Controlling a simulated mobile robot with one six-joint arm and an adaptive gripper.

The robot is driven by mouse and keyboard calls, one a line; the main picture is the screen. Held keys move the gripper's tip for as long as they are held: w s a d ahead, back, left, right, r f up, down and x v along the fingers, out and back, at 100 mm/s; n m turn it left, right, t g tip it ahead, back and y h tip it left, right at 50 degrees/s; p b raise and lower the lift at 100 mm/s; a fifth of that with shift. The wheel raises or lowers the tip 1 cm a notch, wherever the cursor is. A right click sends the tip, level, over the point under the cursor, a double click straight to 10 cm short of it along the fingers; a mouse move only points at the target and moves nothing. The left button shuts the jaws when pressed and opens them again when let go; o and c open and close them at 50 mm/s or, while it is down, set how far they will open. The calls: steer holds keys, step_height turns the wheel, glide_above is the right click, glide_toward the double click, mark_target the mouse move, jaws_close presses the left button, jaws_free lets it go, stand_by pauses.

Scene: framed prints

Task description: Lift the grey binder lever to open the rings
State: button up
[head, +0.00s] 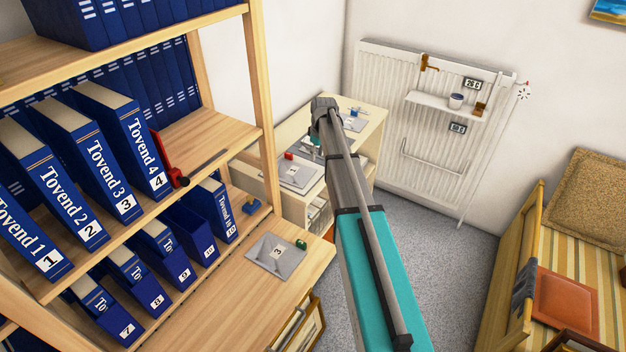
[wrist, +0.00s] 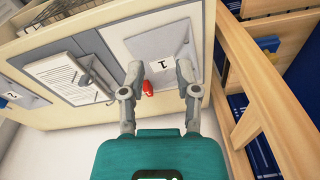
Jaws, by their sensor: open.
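In the wrist view, what looks like the binder is a white sheet of paper (wrist: 58,76) on a pale base. A small dark grey lever-like part (wrist: 88,72) rises at its right side; I cannot tell its exact position. My gripper (wrist: 160,72) is open and empty, to the right of the binder. Its fingers are over the grey tray marked 1 (wrist: 150,47), with a red piece (wrist: 147,87) showing between them. In the head view my arm hides most of the binder's place on the desk.
A grey tray marked 2 (wrist: 22,95) lies left of the binder. The cream desk (head: 372,122) stands before a white radiator (head: 385,100). A wooden shelf (head: 262,100) with blue volumes (head: 125,150) is at left. A tray marked 3 (head: 272,262) lies on the shelf's lower board.

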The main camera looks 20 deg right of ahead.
steer(key=s+a+f+m+b, duration=0.1)
steer(key=s+a, duration=0.4)
steer(key=s, duration=0.5)
steer(key=shift+f+m+t+y+b, duration=0.25)
steer(key=shift+m+t+y+b, duration=0.05)
steer(key=shift+y, duration=0.1)
steer(key=shift+a, duration=0.1)
steer(key=s+a+m, duration=0.1)
steer(key=s+a, duration=0.2)
steer(key=s, duration=0.4)
steer(key=s+a+m+g+h, duration=0.1)
steer(key=s+a, duration=0.3)
steer(key=s, duration=0.2)
steer(key=s+a+m, duration=0.1)
steer(key=s+a, duration=0.2)
steer(key=s, duration=0.4)
steer(key=shift+s+a+f+m+h, duration=0.15)
steer(key=shift+s+a+m+h, duration=0.15)
steer(key=shift+a+m+h, duration=0.1)
